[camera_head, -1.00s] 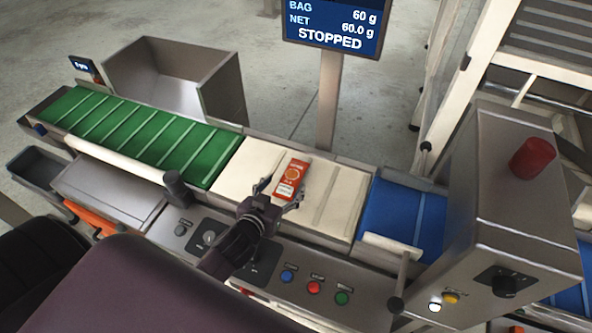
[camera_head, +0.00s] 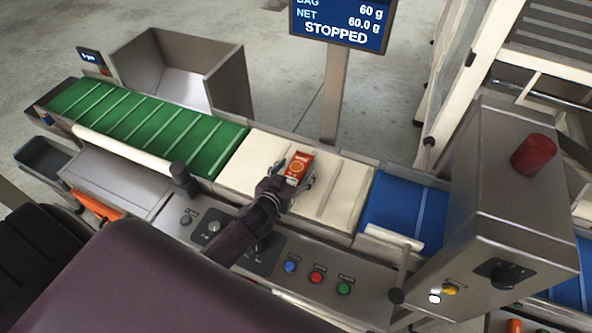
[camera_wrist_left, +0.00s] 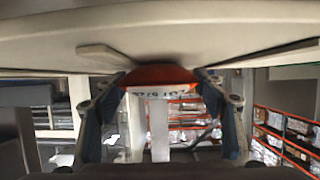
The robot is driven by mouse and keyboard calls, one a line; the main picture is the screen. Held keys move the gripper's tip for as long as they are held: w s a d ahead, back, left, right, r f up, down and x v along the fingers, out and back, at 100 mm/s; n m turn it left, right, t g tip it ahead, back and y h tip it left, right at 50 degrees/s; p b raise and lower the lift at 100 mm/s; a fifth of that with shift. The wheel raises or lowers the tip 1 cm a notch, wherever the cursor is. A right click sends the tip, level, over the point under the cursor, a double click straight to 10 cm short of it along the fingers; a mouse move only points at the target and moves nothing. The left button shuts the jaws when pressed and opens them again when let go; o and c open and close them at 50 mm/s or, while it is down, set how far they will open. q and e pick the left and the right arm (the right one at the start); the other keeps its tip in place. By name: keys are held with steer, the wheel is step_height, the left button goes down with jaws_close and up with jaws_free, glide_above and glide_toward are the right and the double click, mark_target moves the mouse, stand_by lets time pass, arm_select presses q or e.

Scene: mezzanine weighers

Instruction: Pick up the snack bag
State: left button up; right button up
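The snack bag (camera_head: 299,167) is a small orange packet with a white panel, lying on the cream belt section (camera_head: 245,165) of the weigher. My left gripper (camera_head: 294,176) has come in low over the near end of the bag, with one finger on each side of it. In the left wrist view the bag (camera_wrist_left: 160,76) shows as an orange shape between the two spread fingertips (camera_wrist_left: 161,84). The fingers look open; whether the tips touch the bag's sides is hard to tell. The bag's near part is hidden by the gripper in the head view. My right gripper is not in view.
A green ribbed belt (camera_head: 150,130) lies left and a blue belt (camera_head: 405,212) right. A display (camera_head: 340,22) reading STOPPED stands behind on a post (camera_head: 335,95). A steel housing with a red beacon (camera_head: 534,154) stands right. Buttons (camera_head: 317,277) line the near panel.

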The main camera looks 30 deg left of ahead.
mark_target(296, 168)
arm_select(q)
steer(key=c, duration=1.2)
step_height(296, 168, up, 20)
steer(key=p, duration=0.1)
steer(key=s+d+r+m+g+h, duration=0.1)
steer(key=s+d+r+m+h, duration=0.1)
steer(key=s+m+h, duration=0.1)
steer(key=s+d+r+m+g+h, duration=0.2)
steer(key=s+d+r+m+h, duration=0.1)
steer(key=s, duration=0.4)
steer(key=s+d+r+m+g+h, duration=0.2)
steer(key=s+r+m+h, duration=0.1)
steer(key=s+m+h, duration=0.2)
steer(key=shift+s+d+r+h, duration=0.15)
steer(key=shift+s+d+h, duration=0.2)
steer(key=shift+s+h, duration=0.1)
